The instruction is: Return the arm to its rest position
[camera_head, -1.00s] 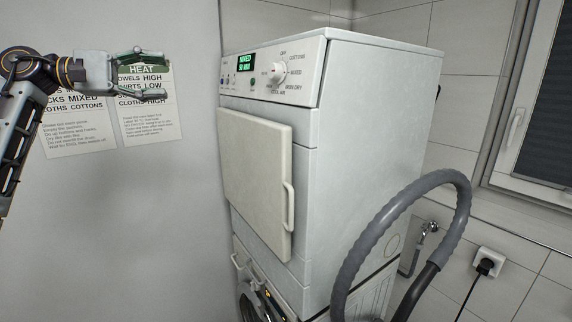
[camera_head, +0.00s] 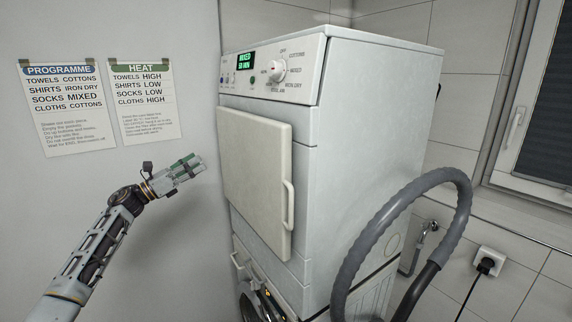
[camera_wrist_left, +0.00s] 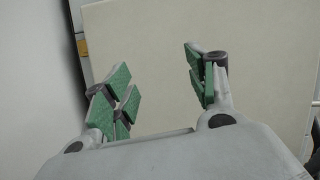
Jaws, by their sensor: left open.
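My left arm (camera_head: 100,245) comes in from the lower left in the head view. Its left gripper (camera_head: 190,165) is to the left of the dryer door, below the HEAT poster, and holds nothing. In the left wrist view the gripper (camera_wrist_left: 165,85) shows two green-padded fingers spread apart, with the pale dryer door (camera_wrist_left: 160,40) in front of them. A clear gap shows between the fingers and the door's left edge in the head view. My right gripper is in neither view.
The white dryer (camera_head: 370,130) stands on a washer (camera_head: 255,300); its door (camera_head: 255,180) is shut. A grey hose (camera_head: 360,245) loops at the right. Two posters, PROGRAMME (camera_head: 68,125) and HEAT (camera_head: 147,115), hang on the left wall. Bare wall lies around my left arm.

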